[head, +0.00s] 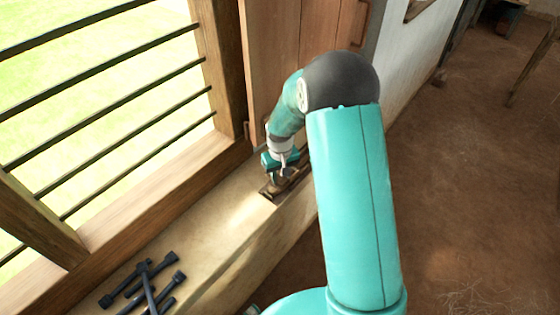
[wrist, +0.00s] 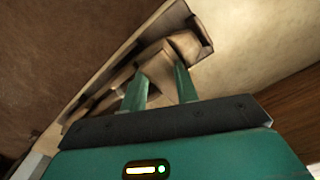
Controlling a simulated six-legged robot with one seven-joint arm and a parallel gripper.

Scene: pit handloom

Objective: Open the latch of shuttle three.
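A dark brown wooden piece, long and boat-like (head: 270,193), lies on the pale ledge beneath my gripper (head: 279,168); it looks like a shuttle, but no number is readable. In the wrist view the wooden piece (wrist: 187,43) runs diagonally from lower left to upper right. My gripper (wrist: 160,80) points down at it, its two green fingers apart. A brown block-like part (wrist: 160,72) shows between and beyond the fingertips. I cannot tell whether the fingers touch or clamp it, or whether it is the latch.
Several dark rod-like tools with thick ends (head: 148,285) lie on the ledge (head: 215,235) at lower left. A barred window (head: 110,110) is on the left, a wooden shutter (head: 285,45) behind my gripper. Brown floor (head: 470,170) is open on the right.

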